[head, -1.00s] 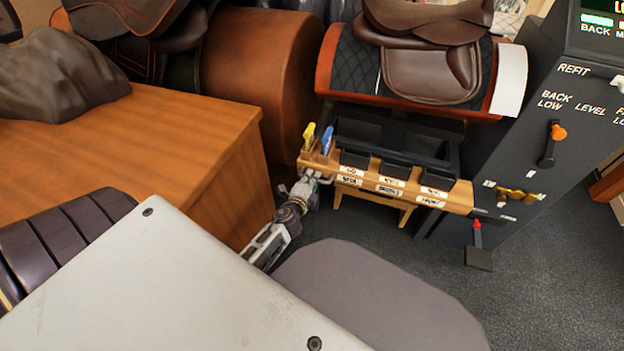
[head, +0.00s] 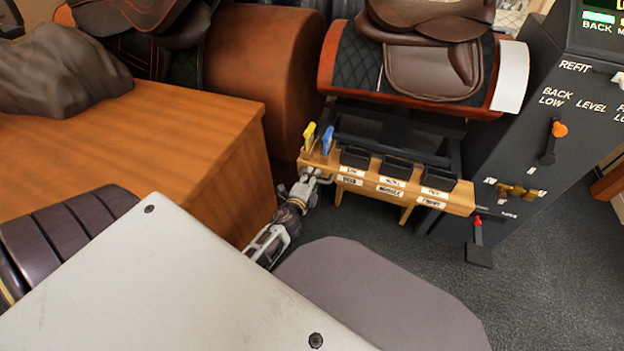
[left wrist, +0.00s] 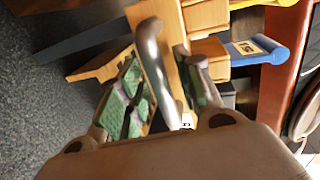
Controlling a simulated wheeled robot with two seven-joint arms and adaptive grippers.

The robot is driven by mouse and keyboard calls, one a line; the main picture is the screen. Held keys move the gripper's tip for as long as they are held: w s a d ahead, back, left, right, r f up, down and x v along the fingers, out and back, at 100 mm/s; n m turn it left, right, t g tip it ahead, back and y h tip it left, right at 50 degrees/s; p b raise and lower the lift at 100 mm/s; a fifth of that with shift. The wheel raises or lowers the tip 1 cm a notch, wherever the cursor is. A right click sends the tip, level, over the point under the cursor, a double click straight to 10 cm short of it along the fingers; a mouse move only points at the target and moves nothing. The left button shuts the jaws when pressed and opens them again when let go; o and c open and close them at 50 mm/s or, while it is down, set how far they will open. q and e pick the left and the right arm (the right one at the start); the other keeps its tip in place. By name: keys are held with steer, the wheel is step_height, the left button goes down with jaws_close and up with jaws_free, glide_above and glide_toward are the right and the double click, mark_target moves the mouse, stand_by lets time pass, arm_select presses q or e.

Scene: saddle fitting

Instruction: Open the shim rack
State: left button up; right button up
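The shim rack (head: 464,199) is a long wooden box with dark compartments on top and white labels on its front. It stands low below the saddle stand. A yellow tab (head: 308,136) and a blue tab (head: 327,140) rise at its left end. My left gripper (head: 312,178) is at that left end. In the left wrist view, a curved metal handle (left wrist: 152,48) lies between the fingers of my left gripper (left wrist: 165,88). The fingers look apart around it, with a gap on one side. The blue tab (left wrist: 255,50) shows at right. My right gripper is not in view.
A wooden desk (head: 170,125) stands close on the left of my left arm. A saddle (head: 430,65) sits on a stand behind the rack. A dark control panel (head: 540,130) with levers stands on the right. Carpet (head: 400,235) is free in front of the rack.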

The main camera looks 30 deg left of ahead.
arm_select(q)
steer(key=v, duration=0.7)
steer(key=shift+s, duration=0.25)
stand_by(0.6)
steer(key=shift+r, duration=0.1)
stand_by(0.5)
step_height(320, 180, up, 9)
steer(key=p, duration=0.9)
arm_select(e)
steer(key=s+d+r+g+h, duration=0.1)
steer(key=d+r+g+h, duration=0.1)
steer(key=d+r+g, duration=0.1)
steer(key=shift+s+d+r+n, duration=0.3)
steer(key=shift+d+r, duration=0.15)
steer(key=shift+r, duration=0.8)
arm_select(q)
steer(key=shift+r+p, duration=0.55)
steer(key=shift+r, duration=0.1)
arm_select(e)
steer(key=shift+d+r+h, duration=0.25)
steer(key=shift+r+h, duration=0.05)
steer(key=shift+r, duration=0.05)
